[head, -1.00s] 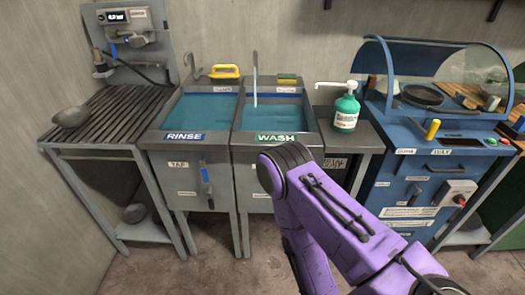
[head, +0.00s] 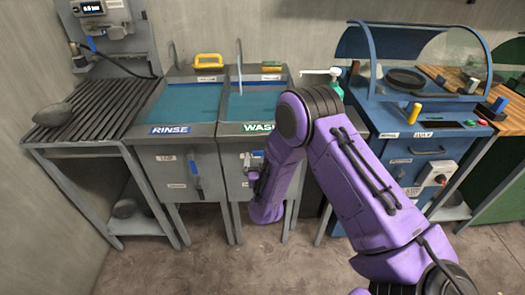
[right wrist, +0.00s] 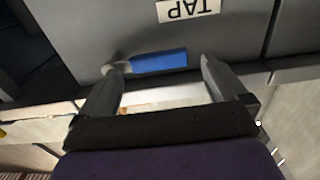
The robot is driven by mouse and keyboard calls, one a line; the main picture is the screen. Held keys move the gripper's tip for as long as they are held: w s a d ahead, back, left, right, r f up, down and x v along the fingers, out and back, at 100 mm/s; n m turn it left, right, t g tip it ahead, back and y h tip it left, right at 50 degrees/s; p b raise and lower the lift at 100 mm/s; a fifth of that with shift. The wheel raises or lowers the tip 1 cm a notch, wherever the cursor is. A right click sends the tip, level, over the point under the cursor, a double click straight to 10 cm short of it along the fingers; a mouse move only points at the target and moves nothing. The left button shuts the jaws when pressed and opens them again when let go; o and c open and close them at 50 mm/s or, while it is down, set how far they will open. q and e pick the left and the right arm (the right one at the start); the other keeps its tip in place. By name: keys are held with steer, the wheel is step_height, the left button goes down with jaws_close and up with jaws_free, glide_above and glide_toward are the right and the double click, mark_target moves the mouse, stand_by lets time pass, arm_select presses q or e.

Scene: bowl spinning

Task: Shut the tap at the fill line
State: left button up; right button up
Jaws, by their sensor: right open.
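The wash sink (head: 225,129) has water running from its thin spout (head: 239,60) into blue water. The tap's blue lever (right wrist: 160,61) lies crosswise below a TAP label (right wrist: 188,10) in the right wrist view. My right gripper (right wrist: 158,70) is open, its fingers on either side of the lever's ends; I cannot tell whether they touch it. In the head view my right gripper (head: 250,165) is small at the wash sink's front, partly covered by my purple arm. A blue stripe (head: 262,78) runs along the basin's back wall. My left gripper is out of view.
The rinse sink (head: 153,140) on the left has its own blue lever (head: 196,172), hanging down. A slatted rack (head: 95,110) with a grey bowl (head: 52,114) stands further left. A green bottle (head: 333,88) and a blue hooded machine (head: 415,130) stand to the right.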

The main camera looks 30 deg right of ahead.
mark_target(263, 153)
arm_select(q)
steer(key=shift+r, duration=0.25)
arm_select(e)
steer(key=shift+x, duration=1.9)
steer(key=c, duration=1.4)
